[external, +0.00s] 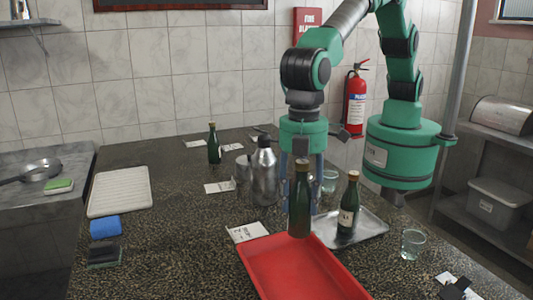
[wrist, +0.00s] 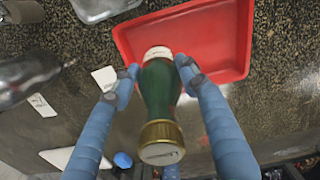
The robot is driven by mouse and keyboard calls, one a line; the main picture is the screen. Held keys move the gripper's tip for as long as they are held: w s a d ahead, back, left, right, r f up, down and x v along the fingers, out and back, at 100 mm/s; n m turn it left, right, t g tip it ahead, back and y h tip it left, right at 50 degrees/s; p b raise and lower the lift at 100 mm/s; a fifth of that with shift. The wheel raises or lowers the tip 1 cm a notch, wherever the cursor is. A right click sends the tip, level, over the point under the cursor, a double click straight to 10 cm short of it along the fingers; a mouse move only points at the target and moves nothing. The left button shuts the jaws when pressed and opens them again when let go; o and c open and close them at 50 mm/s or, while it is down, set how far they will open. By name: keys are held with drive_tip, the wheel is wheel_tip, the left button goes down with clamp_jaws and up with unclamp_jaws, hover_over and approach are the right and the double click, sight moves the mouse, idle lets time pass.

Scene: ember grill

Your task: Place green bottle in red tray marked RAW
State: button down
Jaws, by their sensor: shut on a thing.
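My gripper (external: 302,192) is shut on a green bottle (external: 299,212) with a tan cap, held upright. In the external view the bottle's base overlaps the back edge of the red tray (external: 305,272); how high it hangs is hard to tell. The wrist view shows the blue fingers (wrist: 158,76) on both sides of the green bottle (wrist: 160,92), with the red tray (wrist: 218,48) beyond its base. The red tray looks empty. A white card (external: 247,232) lies by its back left corner; its print is too small to read.
Another green bottle (external: 348,212) stands on a metal tray (external: 370,226) just right of the held one. A third green bottle (external: 213,146) stands farther back. A steel flask (external: 264,174) is behind left. A glass (external: 412,244) stands at right.

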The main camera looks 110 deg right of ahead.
sight(299, 233)
drive_tip(key=shift+f, duration=3.1)
drive_tip(key=shift+f, duration=0.1)
drive_tip(key=shift+f, duration=1.8)
drive_tip(key=shift+f, duration=0.1)
drive_tip(key=c, duration=0.9)
unclamp_jaws()
drive_tip(key=shift+c, duration=0.2)
wheel_tip(299, 233, up, 12)
drive_tip(key=shift+d+r, duration=0.1)
